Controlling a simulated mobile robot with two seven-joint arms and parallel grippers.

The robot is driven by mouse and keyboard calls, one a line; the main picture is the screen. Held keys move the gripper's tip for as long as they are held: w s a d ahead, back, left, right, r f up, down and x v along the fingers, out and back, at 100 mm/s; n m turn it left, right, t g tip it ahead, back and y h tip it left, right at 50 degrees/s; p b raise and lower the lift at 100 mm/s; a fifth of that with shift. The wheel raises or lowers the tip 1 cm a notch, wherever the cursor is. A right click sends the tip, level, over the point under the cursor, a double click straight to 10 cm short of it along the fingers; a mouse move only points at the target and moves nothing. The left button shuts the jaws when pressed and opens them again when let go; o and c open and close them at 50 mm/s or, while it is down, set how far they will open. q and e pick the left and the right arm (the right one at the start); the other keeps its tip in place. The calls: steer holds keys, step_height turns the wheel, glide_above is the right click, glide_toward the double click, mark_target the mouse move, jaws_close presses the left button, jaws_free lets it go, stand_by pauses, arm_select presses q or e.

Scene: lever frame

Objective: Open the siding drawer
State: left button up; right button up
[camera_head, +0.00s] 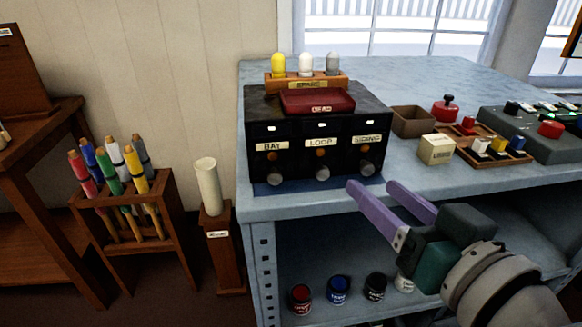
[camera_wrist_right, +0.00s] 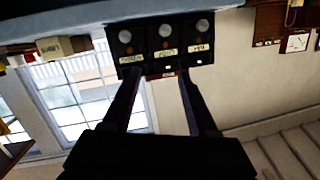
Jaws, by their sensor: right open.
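A black three-drawer box stands on the blue-grey bench. Its drawers are labelled BAY (camera_head: 272,147), LOOP (camera_head: 320,142) and SIDING from left to right, each with a round knob below. The siding drawer (camera_head: 367,139) is the rightmost, and its knob (camera_head: 366,168) is near my fingertips. All three fronts look flush. My right gripper (camera_head: 372,186) is open and empty, its purple fingers pointing at the box just below and in front of the siding knob. The right wrist view is upside down; there the siding drawer (camera_wrist_right: 130,59) is leftmost, beyond the fingers. My left gripper is not in view.
A cream block (camera_head: 435,149), a brown tray (camera_head: 412,121) and a control panel (camera_head: 535,130) stand right of the box. Several paint pots, including a blue one (camera_head: 339,290), sit on the lower shelf. A flag rack (camera_head: 130,215) stands left. The bench edge (camera_head: 450,185) runs beneath the drawers.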

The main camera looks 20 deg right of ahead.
mark_target(369, 171)
steer(key=d+f+m+t+h+b, duration=0.1)
steer(key=d+f+m+h+b, duration=0.1)
steer(key=d+f+h+b, duration=0.3)
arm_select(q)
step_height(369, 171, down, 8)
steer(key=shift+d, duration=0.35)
arm_select(e)
steer(key=w, duration=0.3)
steer(key=w+d+y, duration=0.1)
steer(key=w, duration=0.2)
steer(key=w+y, duration=0.1)
steer(key=w, duration=0.2)
steer(key=shift+w+d+f, duration=0.1)
steer(key=shift+d+f, duration=0.05)
steer(key=shift+f, duration=0.15)
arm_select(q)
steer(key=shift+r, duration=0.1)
arm_select(e)
steer(key=shift+c, duration=0.2)
jaws_close()
